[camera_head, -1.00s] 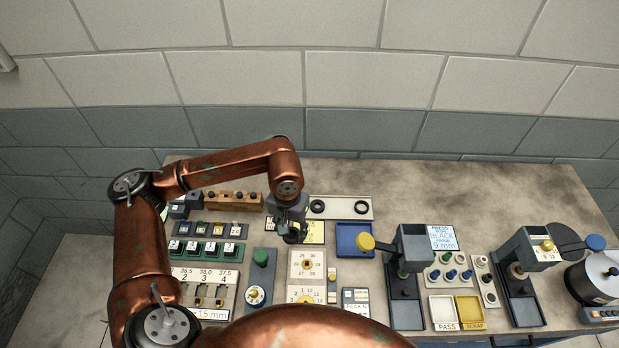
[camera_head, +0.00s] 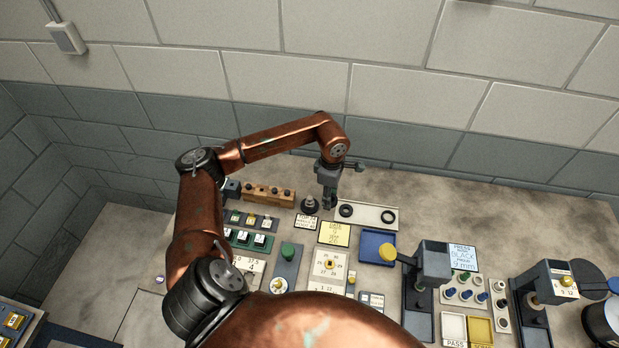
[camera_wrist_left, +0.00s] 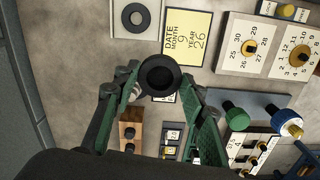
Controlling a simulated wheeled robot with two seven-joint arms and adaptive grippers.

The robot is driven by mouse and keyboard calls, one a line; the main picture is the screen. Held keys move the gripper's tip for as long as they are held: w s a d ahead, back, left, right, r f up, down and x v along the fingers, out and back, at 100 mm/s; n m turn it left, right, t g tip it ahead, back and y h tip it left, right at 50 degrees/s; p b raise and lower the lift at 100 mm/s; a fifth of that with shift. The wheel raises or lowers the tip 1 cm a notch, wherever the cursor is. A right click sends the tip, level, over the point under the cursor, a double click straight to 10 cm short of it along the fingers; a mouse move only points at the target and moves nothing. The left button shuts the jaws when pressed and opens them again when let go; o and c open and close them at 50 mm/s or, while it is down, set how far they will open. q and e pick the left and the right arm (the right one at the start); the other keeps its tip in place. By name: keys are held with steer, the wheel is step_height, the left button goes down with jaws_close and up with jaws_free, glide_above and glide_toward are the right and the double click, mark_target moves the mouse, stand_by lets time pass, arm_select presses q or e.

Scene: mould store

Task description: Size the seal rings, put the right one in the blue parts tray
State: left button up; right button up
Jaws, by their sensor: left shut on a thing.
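My left gripper (camera_head: 327,206) is above the bench, just left of the pale ring strip (camera_head: 367,223). It is shut on a black round seal ring (camera_wrist_left: 159,73), which shows between the fingertips in the left wrist view; its centre looks dark. Two other black seal rings (camera_head: 346,210) (camera_head: 388,216) lie on the strip; one also shows in the wrist view (camera_wrist_left: 136,18). A dark stepped cone (camera_head: 310,206) stands just left of the gripper. The blue parts tray (camera_head: 364,248) is right of and nearer than the gripper, and looks empty. My right gripper is out of view.
A yellow date card (camera_head: 335,234) lies in front of the strip. A wooden block with knobs (camera_head: 268,195) stands left. The back right bench is clear.

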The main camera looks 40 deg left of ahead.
mark_target(310, 197)
arm_select(q)
steer(key=a+n, duration=0.3)
steer(key=a+n+p, duration=0.1)
steer(key=a+n, duration=0.2)
steer(key=n, duration=0.1)
steer(key=a+n+p, duration=0.1)
steer(key=a+n, duration=0.2)
steer(key=shift+w+a+f+n, duration=0.15)
steer(key=shift+w+f+n, duration=0.15)
steer(key=shift+n, duration=0.1)
steer(key=shift+f, duration=0.8)
step_height(310, 197, down, 2)
steer(key=shift+f+b, duration=0.1)
steer(key=shift+b, duration=0.55)
steer(key=shift+f+b, duration=0.5)
steer(key=shift+f, duration=0.25)
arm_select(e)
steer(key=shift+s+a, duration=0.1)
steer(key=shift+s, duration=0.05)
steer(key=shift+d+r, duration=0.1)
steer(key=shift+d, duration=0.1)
arm_select(q)
steer(key=shift+f, duration=0.1)
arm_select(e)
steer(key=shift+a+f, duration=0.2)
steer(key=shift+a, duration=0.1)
arm_select(q)
steer(key=shift+b, duration=0.45)
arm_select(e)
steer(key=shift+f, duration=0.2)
